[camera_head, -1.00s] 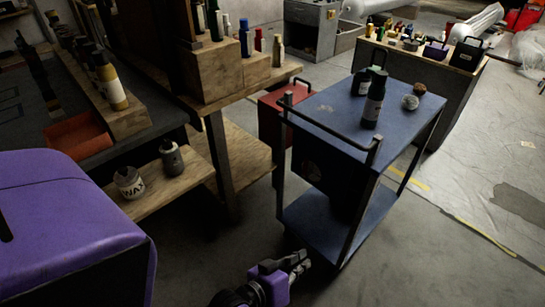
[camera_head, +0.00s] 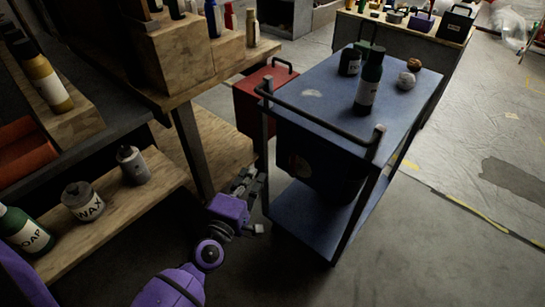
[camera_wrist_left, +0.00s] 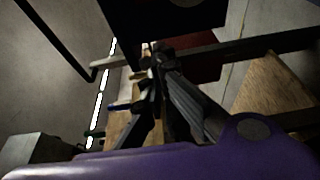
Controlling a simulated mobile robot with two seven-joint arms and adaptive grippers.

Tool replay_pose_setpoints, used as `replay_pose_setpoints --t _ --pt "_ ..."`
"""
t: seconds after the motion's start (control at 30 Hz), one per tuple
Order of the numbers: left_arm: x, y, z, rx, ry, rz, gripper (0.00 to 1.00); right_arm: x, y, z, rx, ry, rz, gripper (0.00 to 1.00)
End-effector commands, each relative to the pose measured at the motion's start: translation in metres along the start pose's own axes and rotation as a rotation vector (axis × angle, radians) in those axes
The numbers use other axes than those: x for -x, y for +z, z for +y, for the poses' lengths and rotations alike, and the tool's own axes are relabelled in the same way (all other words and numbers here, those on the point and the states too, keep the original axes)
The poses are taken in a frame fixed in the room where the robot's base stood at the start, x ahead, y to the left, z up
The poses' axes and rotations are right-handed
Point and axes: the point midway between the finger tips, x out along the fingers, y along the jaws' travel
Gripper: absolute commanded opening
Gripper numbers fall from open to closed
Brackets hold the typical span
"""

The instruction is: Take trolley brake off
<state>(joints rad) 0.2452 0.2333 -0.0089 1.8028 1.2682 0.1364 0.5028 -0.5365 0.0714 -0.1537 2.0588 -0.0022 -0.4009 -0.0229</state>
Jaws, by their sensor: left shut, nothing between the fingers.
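The blue trolley (camera_head: 325,98) stands right of centre in the head view, with a push handle (camera_head: 318,119) at its near end and a lower shelf (camera_head: 310,220). A small pale grey piece (camera_head: 259,229) shows low by its near left corner; I cannot tell whether it is the brake. My left gripper (camera_head: 249,180) is shut and empty, just left of the trolley's near left leg. It also shows in the left wrist view (camera_wrist_left: 156,62), with dark fingers together below a dark panel (camera_wrist_left: 165,20). The wheels are mostly hidden. My right gripper is not in view.
A wooden shelf (camera_head: 115,205) with a wax tin (camera_head: 82,201) and bottles lies left of my arm. Bottles (camera_head: 368,82) stand on the trolley top. The floor (camera_head: 430,245) to the right is clear.

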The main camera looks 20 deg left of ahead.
Motion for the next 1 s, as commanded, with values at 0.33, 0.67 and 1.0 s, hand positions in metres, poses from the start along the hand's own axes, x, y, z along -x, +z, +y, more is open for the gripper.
replay_pose_setpoints --t 0.33,0.67,1.0 --pt "-0.024 0.001 0.002 -0.002 0.003 -0.002 0.0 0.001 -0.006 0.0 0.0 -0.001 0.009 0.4" --pt "-0.094 0.001 0.001 -0.004 0.001 -0.003 0.0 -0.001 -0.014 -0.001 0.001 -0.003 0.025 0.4" --pt "-0.088 0.034 0.001 -0.002 0.001 -0.001 0.0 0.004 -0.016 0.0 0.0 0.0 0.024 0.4"
